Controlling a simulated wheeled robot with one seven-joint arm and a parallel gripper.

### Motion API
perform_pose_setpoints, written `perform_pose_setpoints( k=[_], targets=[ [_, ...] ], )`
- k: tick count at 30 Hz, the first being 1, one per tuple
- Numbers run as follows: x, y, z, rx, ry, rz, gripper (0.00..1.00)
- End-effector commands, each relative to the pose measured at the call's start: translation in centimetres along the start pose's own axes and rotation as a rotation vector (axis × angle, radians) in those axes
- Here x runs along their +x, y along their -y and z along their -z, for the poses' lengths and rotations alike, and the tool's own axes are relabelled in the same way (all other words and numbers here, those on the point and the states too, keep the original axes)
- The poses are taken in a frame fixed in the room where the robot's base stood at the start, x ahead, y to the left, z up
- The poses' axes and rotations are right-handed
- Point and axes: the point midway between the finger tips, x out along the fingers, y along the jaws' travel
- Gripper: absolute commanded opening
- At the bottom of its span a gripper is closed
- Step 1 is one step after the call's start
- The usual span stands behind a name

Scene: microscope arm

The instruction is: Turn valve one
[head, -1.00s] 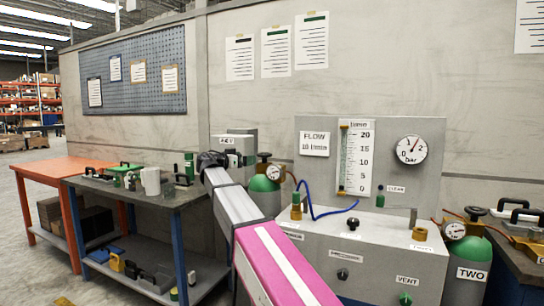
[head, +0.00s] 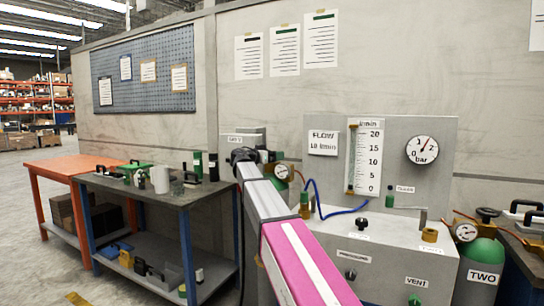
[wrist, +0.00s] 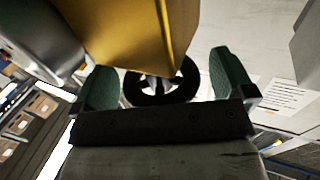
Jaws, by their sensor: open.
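A black round handwheel (wrist: 158,90) shows between my gripper's two green fingers in the wrist view. My gripper (wrist: 162,75) is open, with one finger on each side of the wheel and visible gaps beside it. I cannot tell whether either finger touches it. In the head view my gripper (head: 262,156) is at the top of a green cylinder (head: 283,187) with a round gauge (head: 282,172). My arm and gripper hide most of that cylinder and its wheel. No label for valve one is readable.
A yellow body (wrist: 125,35) fills the upper middle of the wrist view, close to the fingers. A grey flow panel (head: 440,185) stands right of the cylinder, with a blue hose (head: 340,212). Cylinder TWO (head: 484,255) is further right. A cluttered bench (head: 165,200) stands left.

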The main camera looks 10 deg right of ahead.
Motion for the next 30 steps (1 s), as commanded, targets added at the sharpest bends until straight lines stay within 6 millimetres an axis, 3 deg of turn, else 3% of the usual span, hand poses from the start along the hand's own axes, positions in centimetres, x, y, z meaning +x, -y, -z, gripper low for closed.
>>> perform_pose_setpoints(
  k=[6, 11, 17, 30],
  targets=[
    [0.01, 0.0, 0.0, 0.0, 0.0, 0.0, 1.0],
    [0.0, 0.0, 0.0, 0.0, 0.0, 0.0, 0.51],
    [0.05, 0.14, 0.02, 0.0, 0.001, -0.017, 0.51],
    [0.08, 0.27, 0.07, -0.001, 0.0, -0.268, 0.51]
  ],
)
